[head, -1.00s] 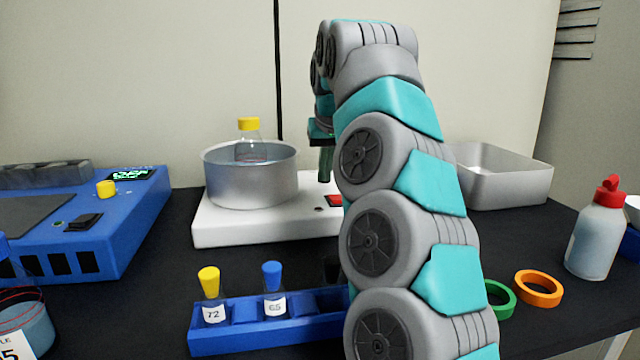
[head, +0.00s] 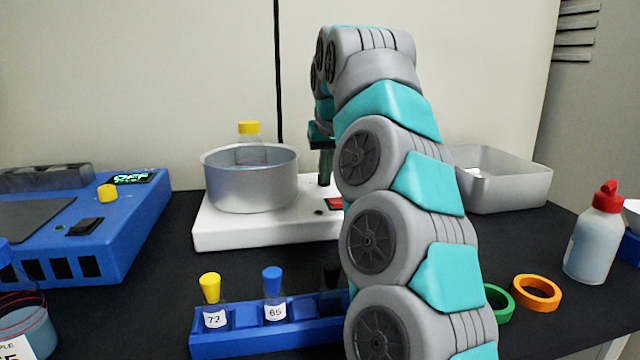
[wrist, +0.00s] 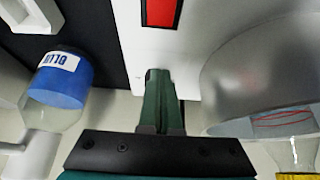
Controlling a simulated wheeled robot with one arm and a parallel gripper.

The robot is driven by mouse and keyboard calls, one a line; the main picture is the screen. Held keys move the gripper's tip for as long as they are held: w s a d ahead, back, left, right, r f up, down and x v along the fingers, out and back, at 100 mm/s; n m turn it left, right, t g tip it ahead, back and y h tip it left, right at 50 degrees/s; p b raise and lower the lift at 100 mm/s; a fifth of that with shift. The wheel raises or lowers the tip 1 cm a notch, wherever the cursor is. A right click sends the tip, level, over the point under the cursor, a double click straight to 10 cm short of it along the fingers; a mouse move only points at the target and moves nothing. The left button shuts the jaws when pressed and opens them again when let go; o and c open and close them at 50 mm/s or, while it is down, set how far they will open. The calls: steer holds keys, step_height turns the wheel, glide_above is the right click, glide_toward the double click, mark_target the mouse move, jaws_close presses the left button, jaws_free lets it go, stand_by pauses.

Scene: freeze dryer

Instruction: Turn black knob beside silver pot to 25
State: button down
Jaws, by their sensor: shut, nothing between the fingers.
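The silver pot (head: 250,185) stands on a white hot plate (head: 230,235), which carries a red switch (head: 335,204). My gripper (head: 325,180) is to the right of the pot, pointing down over the plate behind the red switch. In the wrist view the green fingers (wrist: 158,75) are together with nothing visible between them, and their ends are over the white plate between the pot (wrist: 255,70) and its dark edge side. The black knob does not show clearly; the fingers hide the spot at their tips. I cannot tell whether they touch it. No scale number is readable.
A yellow-capped bottle (head: 249,130) is in the pot. A blue rack (head: 240,338) with small capped vials stands in front, and a blue device (head: 110,245) at left. A metal tray (head: 505,185) is behind my arm at right. A blue-lidded bottle (wrist: 62,82) shows in the wrist view.

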steer(key=shift+w+d+p, duration=0.1)
steer(key=shift+d+p, duration=0.35)
stand_by(0.6)
steer(key=shift+s+d, duration=0.15)
steer(key=shift+s, duration=0.2)
step_height(320, 180, up, 6)
steer(key=p, duration=0.4)
stand_by(0.3)
